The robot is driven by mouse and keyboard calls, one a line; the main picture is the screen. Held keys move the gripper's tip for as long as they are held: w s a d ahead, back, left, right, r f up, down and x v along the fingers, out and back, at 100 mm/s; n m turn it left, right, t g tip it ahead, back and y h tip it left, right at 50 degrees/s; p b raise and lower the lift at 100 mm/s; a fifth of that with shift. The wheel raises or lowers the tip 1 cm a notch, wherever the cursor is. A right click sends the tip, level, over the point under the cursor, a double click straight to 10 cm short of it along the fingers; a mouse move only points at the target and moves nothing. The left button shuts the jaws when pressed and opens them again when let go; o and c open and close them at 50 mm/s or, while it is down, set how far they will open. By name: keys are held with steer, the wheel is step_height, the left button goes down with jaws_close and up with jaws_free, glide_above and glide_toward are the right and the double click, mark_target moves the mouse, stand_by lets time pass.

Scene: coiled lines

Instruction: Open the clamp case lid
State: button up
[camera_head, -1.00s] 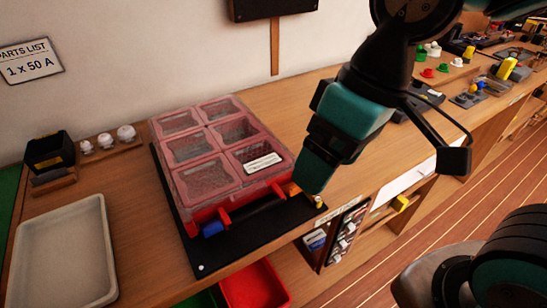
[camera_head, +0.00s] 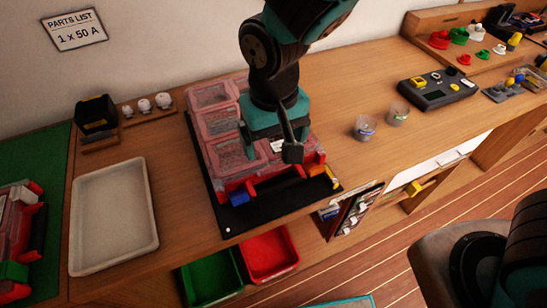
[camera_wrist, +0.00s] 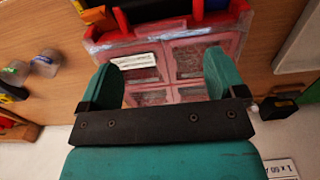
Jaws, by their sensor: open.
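The clamp case (camera_head: 212,128) is red with a clear, pinkish compartment lid and lies on a black mat (camera_head: 240,222). The lid looks down on the case; it also shows in the wrist view (camera_wrist: 190,52). A blue latch (camera_head: 239,198) and an orange latch (camera_head: 314,171) sit at the front edge, either side of a dark handle; I cannot tell whether they are undone. My gripper (camera_wrist: 160,78) is open, with its teal fingers apart above the lid and nothing between them. In the head view my arm hides the lid's right part.
A pale tray (camera_head: 114,218) and a black bin (camera_head: 97,115) stand left of the case. Another red case (camera_head: 18,225) lies on a green mat at far left. Two clear cups (camera_head: 365,127) and a dark device (camera_head: 438,88) stand right. Green and red bins (camera_head: 268,255) sit below the front edge.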

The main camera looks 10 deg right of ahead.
mark_target(274, 166)
step_height(274, 166, down, 7)
stand_by(0.3)
